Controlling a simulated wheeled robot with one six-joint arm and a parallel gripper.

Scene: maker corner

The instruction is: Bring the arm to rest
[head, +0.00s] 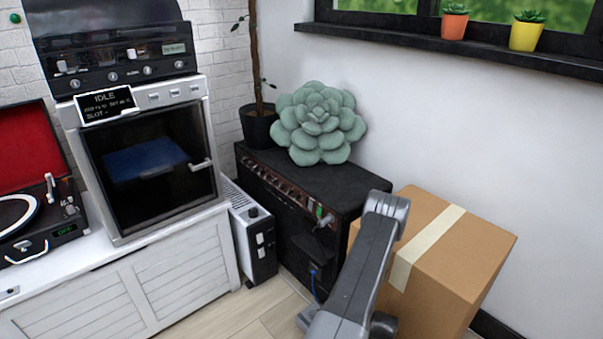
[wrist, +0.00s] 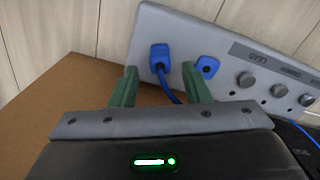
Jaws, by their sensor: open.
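My arm (head: 365,265) rises in front of the cardboard box in the head view, bent at its top joint. My gripper (wrist: 158,92) shows in the wrist view with its two green fingers spread apart. Nothing is held between them. Beyond the fingertips is a grey panel (wrist: 222,90) with knobs. A blue plug (wrist: 160,56) with a blue cable is on the panel, seen between the fingers. I cannot tell whether the fingers touch anything. The gripper is not clearly visible in the head view.
A taped cardboard box (head: 450,245) stands right of a black amplifier (head: 345,185), which bears a green succulent cushion (head: 318,125). A small heater (head: 257,240) stands left of it. An oven-like machine (head: 150,165) and a record player (head: 40,225) sit on a white cabinet (head: 120,285).

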